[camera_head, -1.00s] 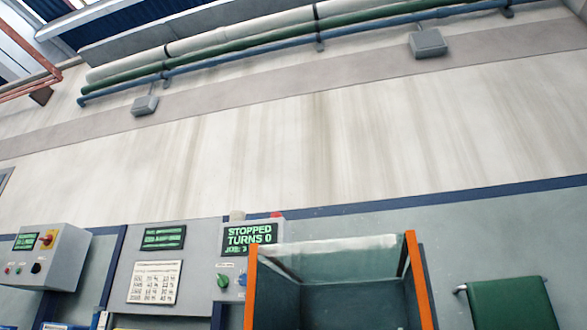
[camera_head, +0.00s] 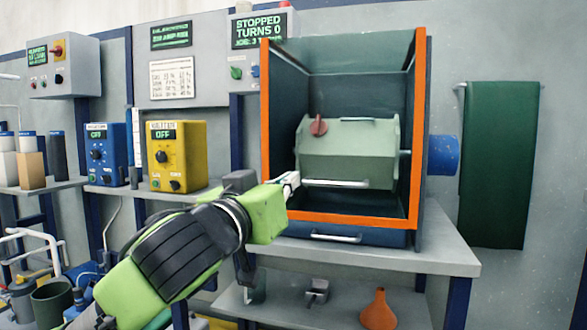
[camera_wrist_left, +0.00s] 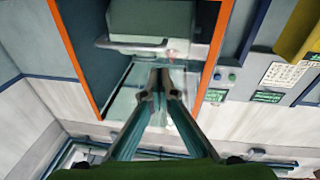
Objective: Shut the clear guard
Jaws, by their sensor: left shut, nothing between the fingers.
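An orange-framed cabinet (camera_head: 416,150) stands on a bench and holds a pale green barrel (camera_head: 345,150) with a red knob. The clear guard is hard to make out; a faint glassy sheet (camera_head: 355,90) shows in the upper opening. A pale horizontal bar (camera_head: 336,184) crosses the barrel's lower front; I cannot tell whether it belongs to the guard. My left gripper (camera_head: 292,181) is shut and empty at the opening's left side, near the bar's left end. The left wrist view shows its fingertips (camera_wrist_left: 160,82) together, close to the bar (camera_wrist_left: 130,44). My right gripper is out of view.
A yellow control box (camera_head: 177,155) and a blue one (camera_head: 106,155) stand on the shelf to the left. A green cloth (camera_head: 497,165) hangs on the right. An orange funnel (camera_head: 378,310) is on the lower shelf. The bench top (camera_head: 430,252) is clear at the right.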

